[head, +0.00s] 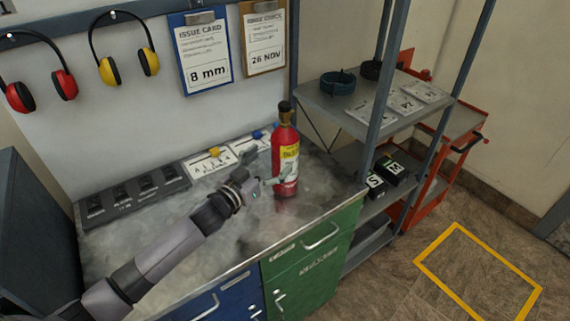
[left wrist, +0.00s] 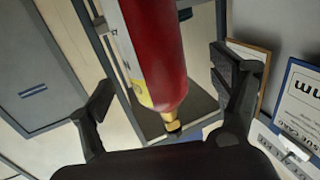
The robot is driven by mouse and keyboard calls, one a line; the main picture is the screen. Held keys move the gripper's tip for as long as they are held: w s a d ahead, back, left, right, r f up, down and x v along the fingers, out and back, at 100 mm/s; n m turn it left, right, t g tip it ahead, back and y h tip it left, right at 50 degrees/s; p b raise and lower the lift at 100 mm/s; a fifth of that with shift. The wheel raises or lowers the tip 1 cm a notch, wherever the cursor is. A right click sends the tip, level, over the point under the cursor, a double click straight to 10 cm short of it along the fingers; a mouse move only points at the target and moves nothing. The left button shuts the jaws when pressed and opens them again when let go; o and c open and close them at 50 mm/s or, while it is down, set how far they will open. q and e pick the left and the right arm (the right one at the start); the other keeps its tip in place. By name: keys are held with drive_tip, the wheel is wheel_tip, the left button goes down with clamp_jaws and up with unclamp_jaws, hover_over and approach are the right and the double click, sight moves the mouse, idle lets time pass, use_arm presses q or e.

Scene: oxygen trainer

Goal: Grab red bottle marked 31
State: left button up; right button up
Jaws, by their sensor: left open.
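A red bottle (head: 285,150) with a yellow label and a dark cap with a brass-coloured neck stands upright on the grey bench top (head: 120,235), near its right end. I cannot read a number on it. My left gripper (head: 267,168) is open at the bottle's lower left side. In the left wrist view the red bottle (left wrist: 158,45) appears inverted, between the spread fingers of my left gripper (left wrist: 165,95). I see no finger clearly closed on it. My right gripper is not in view.
A dark slotted rack (head: 135,195) and white cards with coloured pieces (head: 210,162) lie along the back of the bench. A metal shelf unit (head: 365,115) stands close on the right, with a red trolley (head: 440,160) behind it. The bench front is clear.

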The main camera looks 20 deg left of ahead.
sight(277, 158)
use_arm(q)
drive_tip(key=shift+w+d, duration=0.1)
drive_tip(key=shift+w, duration=0.35)
drive_tip(key=b+x, duration=0.1)
drive_tip(key=x, duration=0.3)
drive_tip(key=shift+d+b, duration=0.4)
drive_tip(key=shift+d, duration=0.05)
drive_tip(key=shift+w+d, duration=0.15)
drive_tip(key=shift+w, duration=0.3)
drive_tip(key=shift+r, duration=0.1)
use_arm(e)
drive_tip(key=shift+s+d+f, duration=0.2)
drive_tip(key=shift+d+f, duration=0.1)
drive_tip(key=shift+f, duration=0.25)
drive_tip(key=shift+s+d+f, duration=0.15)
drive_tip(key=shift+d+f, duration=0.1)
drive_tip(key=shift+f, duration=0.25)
use_arm(q)
drive_tip(key=shift+c, duration=0.2)
drive_tip(key=c, duration=0.6)
clamp_jaws()
drive_tip(key=shift+r, duration=0.3)
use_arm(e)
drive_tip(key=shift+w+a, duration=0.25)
